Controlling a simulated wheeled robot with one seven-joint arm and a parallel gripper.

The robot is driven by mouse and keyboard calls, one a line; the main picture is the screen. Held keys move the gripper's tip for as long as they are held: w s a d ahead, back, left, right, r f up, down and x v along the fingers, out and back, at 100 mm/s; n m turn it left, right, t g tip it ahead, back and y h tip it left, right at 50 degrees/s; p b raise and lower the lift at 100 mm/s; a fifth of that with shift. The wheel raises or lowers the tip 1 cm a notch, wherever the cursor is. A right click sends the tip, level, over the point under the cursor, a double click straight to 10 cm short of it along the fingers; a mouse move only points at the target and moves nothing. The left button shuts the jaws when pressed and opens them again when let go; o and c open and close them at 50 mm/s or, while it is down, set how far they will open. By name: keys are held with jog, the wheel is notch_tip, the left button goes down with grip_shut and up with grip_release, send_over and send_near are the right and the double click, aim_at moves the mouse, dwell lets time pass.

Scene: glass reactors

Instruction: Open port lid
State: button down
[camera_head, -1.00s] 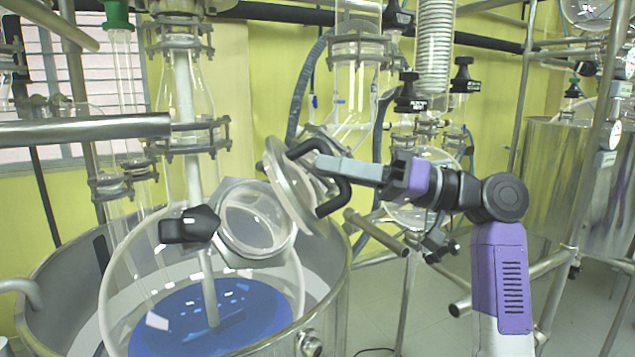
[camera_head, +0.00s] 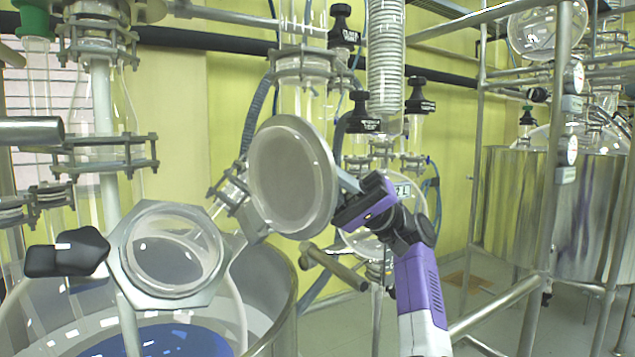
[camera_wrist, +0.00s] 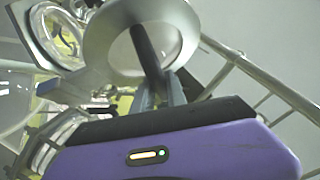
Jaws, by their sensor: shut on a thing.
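The port lid (camera_head: 292,176) is a round glass disc with a pale metal rim. It stands open, apart from the port, with its disc facing the head camera. The port (camera_head: 172,254) is an open round mouth in a hexagonal metal flange, lower left of the lid. In the wrist view the lid (camera_wrist: 112,38) is ahead of my gripper, with its black bar handle (camera_wrist: 146,46) across it. My gripper (camera_head: 345,182) is behind the lid's right edge; its fingers (camera_wrist: 163,92) are shut on the handle. The grip itself is hidden in the head view.
A black knob (camera_head: 66,254) sticks out left of the port. A glass vessel with blue liquid (camera_head: 150,342) lies below, inside a steel tub (camera_head: 283,300). Metal pipes (camera_head: 335,266) and glassware stand behind the lid. A steel frame post (camera_head: 546,200) stands to the right.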

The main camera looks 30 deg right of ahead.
jog(key=shift+w+d+f+g+y, duration=0.15)
jog(key=shift+w+d+g+y, duration=0.1)
jog(key=shift+d+g+y, duration=0.3)
jog(key=shift+a, duration=0.1)
jog(key=c, duration=1.3)
grip_release()
jog(key=shift+c, duration=0.2)
jog(key=s+d+f+b, duration=0.1)
jog(key=d+b, duration=0.2)
jog(key=d, duration=1.1)
jog(key=shift+d+f, duration=0.2)
jog(key=shift+f, duration=0.2)
